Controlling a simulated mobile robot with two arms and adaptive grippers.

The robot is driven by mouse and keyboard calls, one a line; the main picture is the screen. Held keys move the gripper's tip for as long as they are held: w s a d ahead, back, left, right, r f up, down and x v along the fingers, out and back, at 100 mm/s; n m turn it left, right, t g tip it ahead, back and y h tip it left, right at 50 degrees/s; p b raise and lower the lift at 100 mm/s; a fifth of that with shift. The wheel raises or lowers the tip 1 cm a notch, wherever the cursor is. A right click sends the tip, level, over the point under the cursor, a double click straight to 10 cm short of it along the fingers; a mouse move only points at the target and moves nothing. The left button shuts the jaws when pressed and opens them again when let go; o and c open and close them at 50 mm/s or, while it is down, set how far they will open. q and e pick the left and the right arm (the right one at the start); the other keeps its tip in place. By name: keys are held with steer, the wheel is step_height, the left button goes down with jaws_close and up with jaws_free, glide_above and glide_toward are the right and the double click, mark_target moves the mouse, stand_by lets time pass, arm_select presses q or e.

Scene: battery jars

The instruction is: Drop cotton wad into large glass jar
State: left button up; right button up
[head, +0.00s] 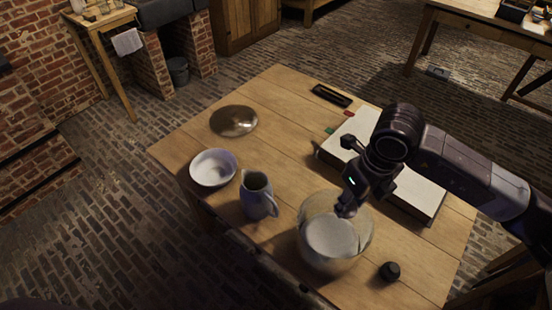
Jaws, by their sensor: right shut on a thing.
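The large glass jar (364,246) stands near the front edge of the wooden table, its mouth facing up. A pale round wad, which looks like the cotton wad (332,236), shows at the jar's mouth; I cannot tell how deep it sits. My right gripper (345,210) points down over the jar from the upper right, its fingertips at the wad's far edge. It is shut on the wad, and its fingers partly hide the jar's far rim. My left gripper is out of view.
A blue-grey jug (256,196), a white bowl (213,168) and a shiny round dish (233,121) stand left of the jar. A small black knob-like object (389,271) lies close right of it.

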step_height(320, 180, down, 6)
steer(key=b, duration=0.2)
steer(key=shift+r+b, duration=0.15)
steer(key=shift+b, duration=0.25)
steer(key=o, duration=1.1)
steer(key=shift+r, duration=0.15)
steer(key=r, duration=0.7)
steer(key=s+r, duration=0.1)
steer(key=r, duration=0.3)
steer(key=shift+s+d+r, duration=0.1)
steer(key=shift+d+r, duration=0.25)
steer(key=shift+d, duration=0.05)
